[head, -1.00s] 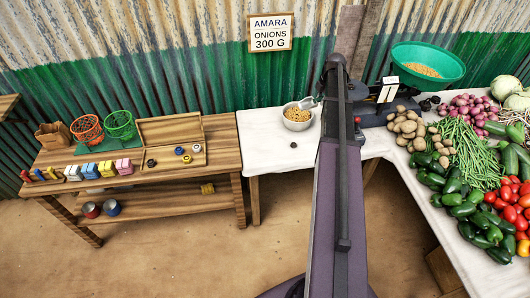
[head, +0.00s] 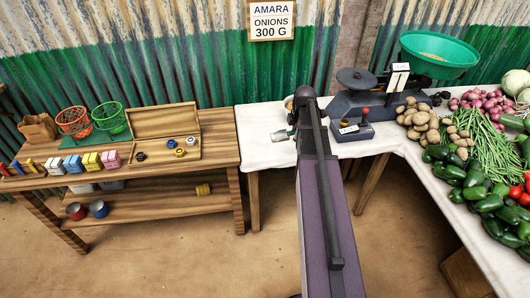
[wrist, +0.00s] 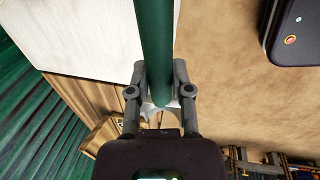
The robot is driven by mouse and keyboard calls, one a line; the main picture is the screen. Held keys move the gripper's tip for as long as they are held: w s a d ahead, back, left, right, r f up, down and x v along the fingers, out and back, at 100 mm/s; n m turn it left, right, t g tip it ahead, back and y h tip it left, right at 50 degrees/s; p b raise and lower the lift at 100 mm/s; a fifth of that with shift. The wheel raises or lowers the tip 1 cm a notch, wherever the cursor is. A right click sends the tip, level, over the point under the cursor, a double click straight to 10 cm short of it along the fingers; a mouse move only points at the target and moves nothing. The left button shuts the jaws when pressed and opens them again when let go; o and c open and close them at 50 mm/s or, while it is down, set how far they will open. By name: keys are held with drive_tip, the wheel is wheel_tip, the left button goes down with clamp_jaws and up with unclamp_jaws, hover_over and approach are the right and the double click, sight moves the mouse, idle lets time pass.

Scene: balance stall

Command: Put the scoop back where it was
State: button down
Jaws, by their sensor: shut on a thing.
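The scoop (head: 280,135) shows as a small pale grey shape just left of my arm, above the front part of the white table (head: 258,148). In the wrist view its thick green handle (wrist: 154,35) runs between my fingers. My gripper (wrist: 160,68) is shut on this handle; a sliver of pale metal shows below it. In the head view my arm hides the gripper. The metal bowl (head: 289,102) stands on the white table behind the scoop, mostly hidden by my arm. Whether the scoop holds anything cannot be seen.
A balance scale with a green pan (head: 440,56) stands right of my arm, with a small red-knobbed box (head: 366,125) before it. Vegetables crowd the right table. A wooden table (head: 215,150) at left bears baskets, a weight tray and packets. The white table's left part is mostly clear.

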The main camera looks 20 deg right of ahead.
drive_tip(key=s+a+f+b, duration=0.3)
drive_tip(key=a+f+b, duration=0.3)
drive_tip(key=f, duration=0.1)
drive_tip(key=shift+a+f+m, duration=0.15)
drive_tip(key=shift+m, duration=0.25)
drive_tip(key=w+d, duration=0.2)
drive_tip(key=w, duration=0.3)
drive_tip(key=w+d+f+b, duration=0.1)
drive_tip(key=w+d, duration=0.1)
drive_tip(key=w, duration=0.3)
drive_tip(key=w+d, duration=0.2)
drive_tip(key=w, duration=0.2)
drive_tip(key=shift+w+f, duration=0.25)
drive_tip(key=shift+w, duration=0.15)
drive_tip(key=shift+f+b, duration=0.1)
drive_tip(key=shift+b, duration=0.25)
drive_tip(key=shift+f+b, duration=1.7)
drive_tip(key=shift+f, duration=0.15)
